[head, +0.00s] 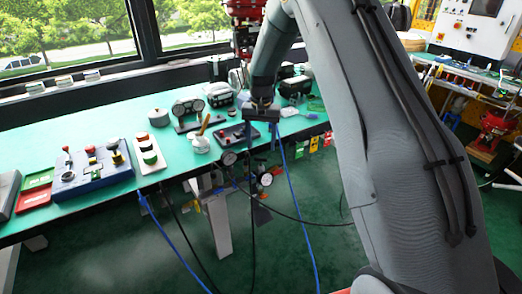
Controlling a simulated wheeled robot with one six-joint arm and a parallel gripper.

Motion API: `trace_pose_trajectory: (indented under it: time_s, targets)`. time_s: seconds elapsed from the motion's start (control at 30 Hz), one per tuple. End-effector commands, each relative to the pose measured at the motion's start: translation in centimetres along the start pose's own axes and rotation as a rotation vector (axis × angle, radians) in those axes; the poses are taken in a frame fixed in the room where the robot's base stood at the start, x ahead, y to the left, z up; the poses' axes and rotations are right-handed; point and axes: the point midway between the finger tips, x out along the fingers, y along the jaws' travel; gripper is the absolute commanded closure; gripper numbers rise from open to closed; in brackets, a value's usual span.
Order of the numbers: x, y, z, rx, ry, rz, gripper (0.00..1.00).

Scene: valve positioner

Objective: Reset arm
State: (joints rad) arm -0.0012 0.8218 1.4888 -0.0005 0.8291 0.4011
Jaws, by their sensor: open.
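My arm reaches down from the upper right across the head view. My gripper (262,122) is at its far end, above the front edge of the green-topped workbench (110,128). The gripper is open and I see nothing held between its fingers. The fingertips are small and dark, and hard to make out against the things behind them. A dark flat device (236,134) lies on the bench just left of the gripper. My arm hides part of the bench's right side.
A blue control box (92,172) and a button station (149,155) stand on the bench's left. Twin gauges (188,112) and a grey round pot (158,117) stand farther back. A blue hose (296,215) hangs to the green floor. Cluttered shelving (470,88) is at right.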

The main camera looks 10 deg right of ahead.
Motion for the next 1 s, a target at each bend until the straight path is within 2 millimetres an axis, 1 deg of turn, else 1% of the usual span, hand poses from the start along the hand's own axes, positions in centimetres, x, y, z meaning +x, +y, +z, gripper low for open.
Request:
trace_pose_trajectory:
  time_s: [0.33,0.47,0.57,0.67,0.7,0.77,0.8,0.87,0.9,0.97,1.0]
  targets:
    - [-0.2,0.0,0.1,-0.001,0.0,0.0,0.42]
    - [-1.1,0.5,1.2,-0.016,0.002,-0.001,0.42]
    - [-2.7,1.5,3.5,-0.051,0.006,-0.003,0.42]
    - [-4.5,3.0,7.1,-0.1,0.01,-0.004,0.42]
    - [-5.2,3.6,8.7,-0.12,0.011,-0.005,0.42]
    - [-6.0,4.7,11.2,-0.152,0.014,-0.006,0.42]
    - [-6.6,5.4,12.8,-0.173,0.016,-0.006,0.42]
    - [-7.3,6.5,15.4,-0.205,0.02,-0.007,0.42]
    - [-7.6,7.2,17.2,-0.226,0.021,-0.008,0.42]
    - [-8.1,8.3,19.9,-0.257,0.023,-0.008,0.42]
    - [-8.3,9.1,21.7,-0.276,0.026,-0.009,0.42]
